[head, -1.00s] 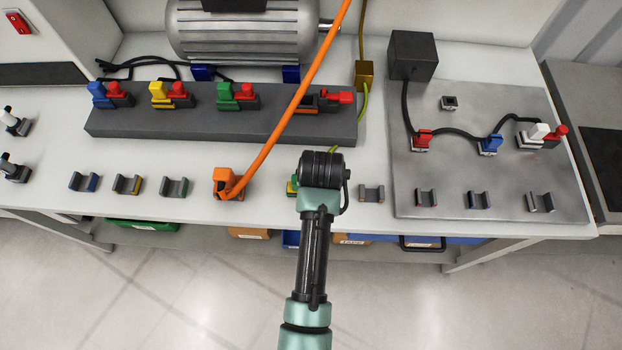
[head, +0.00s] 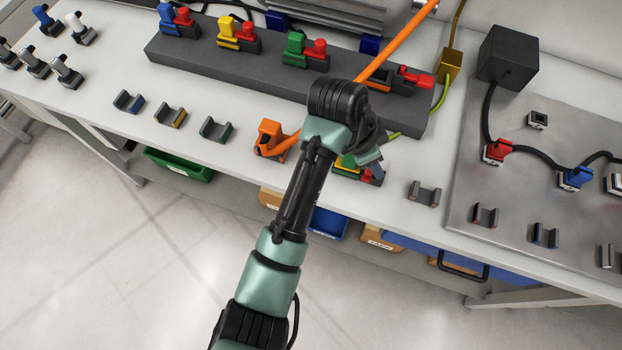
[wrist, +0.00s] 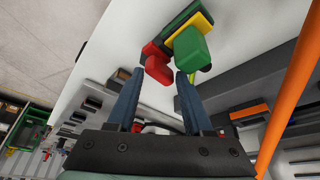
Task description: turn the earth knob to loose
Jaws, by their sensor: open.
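The earth connector (wrist: 192,45) is a green and yellow block with a red knob (wrist: 156,66) beside it, seen at the top of the wrist view. In the head view the green and yellow connector (head: 345,163) is partly hidden behind my arm at the table's front. My gripper (wrist: 161,76) is open, and its two dark blue fingers point toward the connector. In the wrist view the red knob appears around the gap between the fingertips; I cannot tell whether they touch it. In the head view my fingers are mostly hidden by my wrist.
An orange plug (head: 271,139) with a thick orange cable stands left of my arm. A dark rail (head: 220,57) with blue, yellow and green connectors lies behind. Empty holders (head: 424,194) line the front edge. A metal plate (head: 555,140) with cabled plugs is at right.

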